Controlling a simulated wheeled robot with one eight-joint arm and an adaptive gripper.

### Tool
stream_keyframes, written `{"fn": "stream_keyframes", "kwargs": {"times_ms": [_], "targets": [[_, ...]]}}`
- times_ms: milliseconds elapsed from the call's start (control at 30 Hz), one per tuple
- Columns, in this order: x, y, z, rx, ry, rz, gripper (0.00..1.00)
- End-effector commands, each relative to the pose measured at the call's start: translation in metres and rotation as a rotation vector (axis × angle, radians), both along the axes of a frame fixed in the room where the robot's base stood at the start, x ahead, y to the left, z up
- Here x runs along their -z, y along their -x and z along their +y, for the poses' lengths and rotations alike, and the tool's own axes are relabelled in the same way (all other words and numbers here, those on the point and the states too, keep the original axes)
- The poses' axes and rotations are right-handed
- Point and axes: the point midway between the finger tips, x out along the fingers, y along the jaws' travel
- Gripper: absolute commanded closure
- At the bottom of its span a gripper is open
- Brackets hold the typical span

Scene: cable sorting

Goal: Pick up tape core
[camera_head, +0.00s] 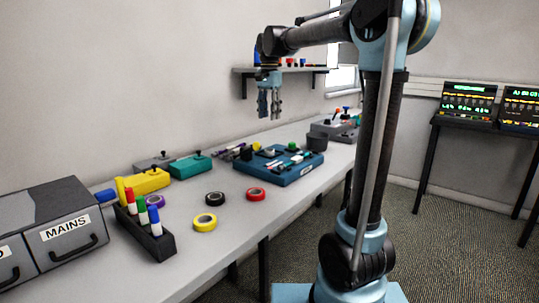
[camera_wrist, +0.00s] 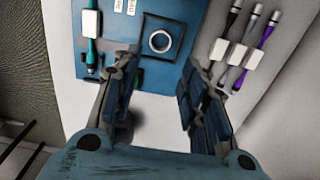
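My gripper (camera_head: 269,104) hangs fingers-down above the bench, behind the blue board as the head view shows it. In the wrist view its two fingers (camera_wrist: 160,95) are apart with nothing between them. No thing is clearly recognisable as the tape core. A dark grey cylinder (camera_head: 317,141) stands on the bench just beyond the blue board. A dark rounded shape (camera_wrist: 125,128) shows in the wrist view, partly hidden by the left finger. A pale ring (camera_wrist: 160,41) lies in a black square on the blue board (camera_wrist: 190,52). Yellow (camera_head: 204,222), red (camera_head: 256,194) and black (camera_head: 215,198) tape rolls lie on the bench.
The blue board (camera_head: 285,178) carries several small parts. A pen holder (camera_head: 155,245) and MAINS drawers (camera_head: 70,225) stand at the left. Several cables with white tags (camera_wrist: 238,54) lie beside the board. A wall shelf (camera_head: 300,69) is behind my gripper. The bench front is mostly clear.

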Motion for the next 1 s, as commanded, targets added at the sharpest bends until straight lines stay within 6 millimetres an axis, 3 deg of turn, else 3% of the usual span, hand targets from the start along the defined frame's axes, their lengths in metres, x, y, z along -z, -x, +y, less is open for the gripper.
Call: {"fn": "stream_keyframes", "kwargs": {"times_ms": [400, 767, 1000], "targets": [[0.073, 0.001, 0.003, -0.005, 0.0, 0.0, 0.6], [0.1, -0.001, 0.002, -0.004, 0.0, 0.0, 0.6], [0.132, -0.005, 0.0, -0.004, 0.0, 0.0, 0.6]]}}
